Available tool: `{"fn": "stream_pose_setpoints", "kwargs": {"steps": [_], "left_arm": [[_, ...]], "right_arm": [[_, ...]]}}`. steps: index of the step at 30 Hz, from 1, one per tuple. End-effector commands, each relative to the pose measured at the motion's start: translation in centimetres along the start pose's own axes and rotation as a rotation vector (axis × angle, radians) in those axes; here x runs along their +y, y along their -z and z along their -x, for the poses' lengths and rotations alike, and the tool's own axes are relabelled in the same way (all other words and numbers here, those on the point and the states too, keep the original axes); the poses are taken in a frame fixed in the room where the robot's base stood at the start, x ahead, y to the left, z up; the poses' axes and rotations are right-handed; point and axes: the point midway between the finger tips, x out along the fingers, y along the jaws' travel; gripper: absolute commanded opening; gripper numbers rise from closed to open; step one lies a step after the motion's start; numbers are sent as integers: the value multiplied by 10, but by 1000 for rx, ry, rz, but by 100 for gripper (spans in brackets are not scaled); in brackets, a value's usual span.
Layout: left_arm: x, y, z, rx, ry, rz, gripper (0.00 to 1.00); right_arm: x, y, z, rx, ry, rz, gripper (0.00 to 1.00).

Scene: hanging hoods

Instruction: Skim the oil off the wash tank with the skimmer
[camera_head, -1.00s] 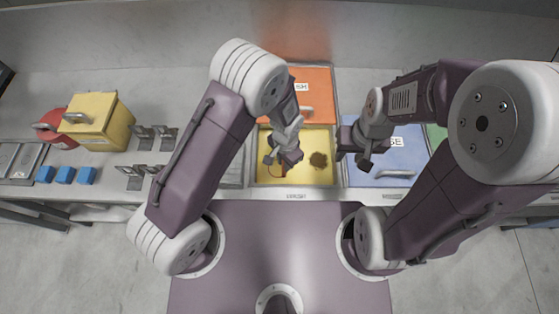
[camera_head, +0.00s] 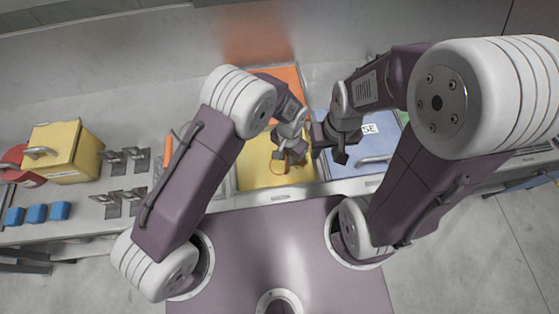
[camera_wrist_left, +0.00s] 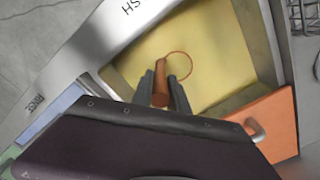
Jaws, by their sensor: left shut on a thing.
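The wash tank (camera_head: 250,178) is an open yellow basin at the counter's front edge; it also fills the upper part of the left wrist view (camera_wrist_left: 220,65). My left gripper (camera_head: 288,155) is over its right half, shut on the orange-brown handle of the skimmer (camera_wrist_left: 160,83). The skimmer's thin ring (camera_wrist_left: 189,66) is over the yellow surface; I cannot tell whether it touches. No dark oil patch shows in the tank now; arm and gripper cover part of it. My right gripper (camera_head: 328,152) hangs near the tank's right edge; its jaw opening is unclear.
An orange panel (camera_head: 292,76) lies behind the tank, and a blue lid (camera_head: 345,165) with a handle is to its right. Left are an orange-handled tool (camera_head: 168,151), grey clips (camera_head: 124,198), a yellow box (camera_head: 62,150) and blue blocks (camera_head: 37,214). My arms are close together.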

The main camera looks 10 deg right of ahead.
Motion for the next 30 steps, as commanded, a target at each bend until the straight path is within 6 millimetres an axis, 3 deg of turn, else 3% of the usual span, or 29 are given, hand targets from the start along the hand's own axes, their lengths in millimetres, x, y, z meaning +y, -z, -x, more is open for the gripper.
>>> {"fn": "stream_pose_setpoints", "kwargs": {"steps": [18, 26, 30], "left_arm": [[29, 62, -2, 2, 0, -1, 0], [31, 67, 1, 0, 0, 1, 0], [23, 58, 2, -3, 0, 2, 0]], "right_arm": [[0, -2, -23, 0, 0, 0, 38], [0, -2, -23, 0, 0, 0, 38], [0, -2, -18, 0, 0, 0, 38]]}}
